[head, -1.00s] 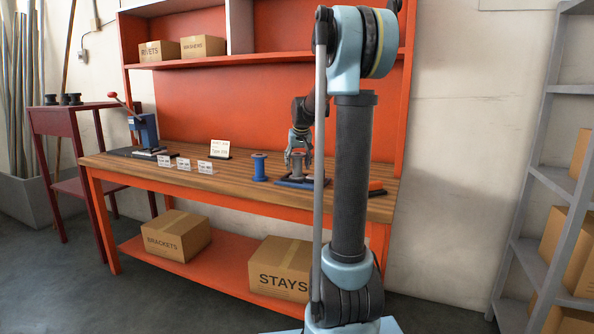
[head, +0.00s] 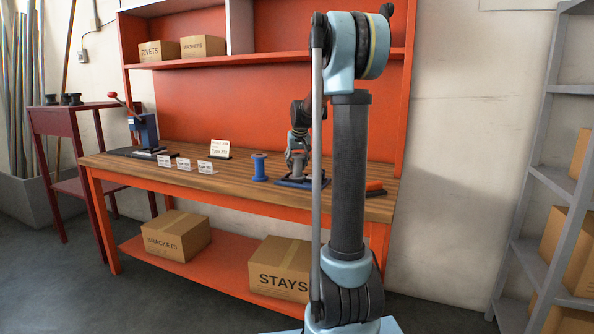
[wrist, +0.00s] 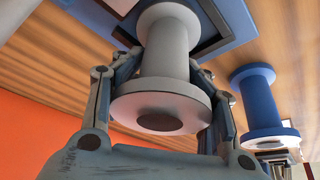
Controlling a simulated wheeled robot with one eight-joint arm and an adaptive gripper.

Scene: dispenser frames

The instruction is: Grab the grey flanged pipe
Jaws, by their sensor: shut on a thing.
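The grey flanged pipe (wrist: 166,52) fills the middle of the wrist view, with a wide flange at each end. My gripper (wrist: 170,80) has one finger on each side of the pipe and is shut on it, just behind the near flange. In the head view my gripper (head: 297,158) is at the blue tray (head: 318,184) on the workbench. The grey pipe is small there and partly covered by my fingers. In the wrist view, the far flange is over the blue tray (wrist: 228,14); whether it touches cannot be told.
A blue flanged pipe (head: 259,167) stands close to the left of the tray; it also shows in the wrist view (wrist: 259,105). Small label cards (head: 184,164) and a lever press (head: 146,131) are further left. An orange object (head: 375,189) lies to the right.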

